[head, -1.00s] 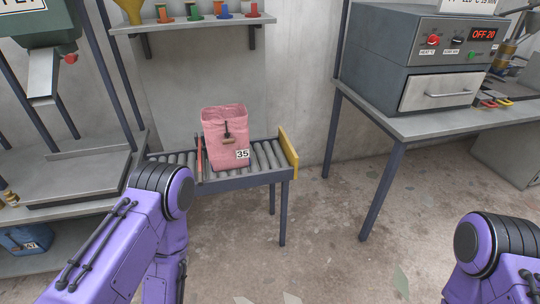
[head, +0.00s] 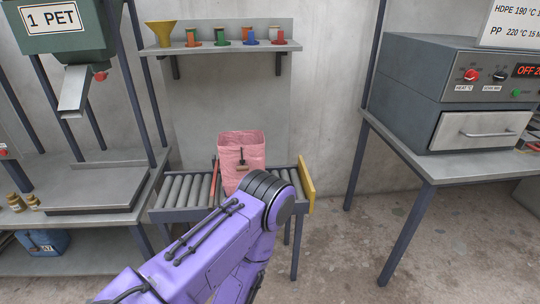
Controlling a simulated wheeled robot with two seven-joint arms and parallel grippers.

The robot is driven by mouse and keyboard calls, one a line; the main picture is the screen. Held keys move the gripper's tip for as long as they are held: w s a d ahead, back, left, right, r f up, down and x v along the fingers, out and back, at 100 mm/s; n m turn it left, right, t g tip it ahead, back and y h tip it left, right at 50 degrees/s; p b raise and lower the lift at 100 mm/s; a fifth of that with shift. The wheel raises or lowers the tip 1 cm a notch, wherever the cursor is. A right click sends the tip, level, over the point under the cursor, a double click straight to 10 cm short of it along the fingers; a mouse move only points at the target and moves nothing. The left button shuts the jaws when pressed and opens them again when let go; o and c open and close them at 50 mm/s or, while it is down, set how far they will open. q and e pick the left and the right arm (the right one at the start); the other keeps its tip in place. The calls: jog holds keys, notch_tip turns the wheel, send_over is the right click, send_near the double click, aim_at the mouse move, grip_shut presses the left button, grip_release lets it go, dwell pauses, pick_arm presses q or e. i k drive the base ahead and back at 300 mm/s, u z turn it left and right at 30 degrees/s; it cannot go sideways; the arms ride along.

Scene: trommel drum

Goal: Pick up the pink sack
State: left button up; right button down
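The pink sack (head: 241,153) stands upright on a short roller conveyor (head: 181,190) near the middle of the head view. Its top is open and a dark toggle with a tan piece shows on its front. My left arm reaches in from the bottom and covers the lower right part of the sack in the picture. My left gripper is not visible, and I cannot tell how it lies relative to the sack. My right arm and gripper are out of the picture.
The conveyor has a yellow end plate (head: 306,184) and a red bar (head: 214,182). A shelf (head: 220,48) with a funnel and colored spools hangs above. A grey oven (head: 450,95) stands on a bench at right. A green PET hopper (head: 50,25) is at left. Floor is open between conveyor and bench.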

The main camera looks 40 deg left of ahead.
aim_at(252, 143)
jog(key=u, duration=0.25)
jog(key=i, duration=0.85)
jog(key=u, duration=0.6)
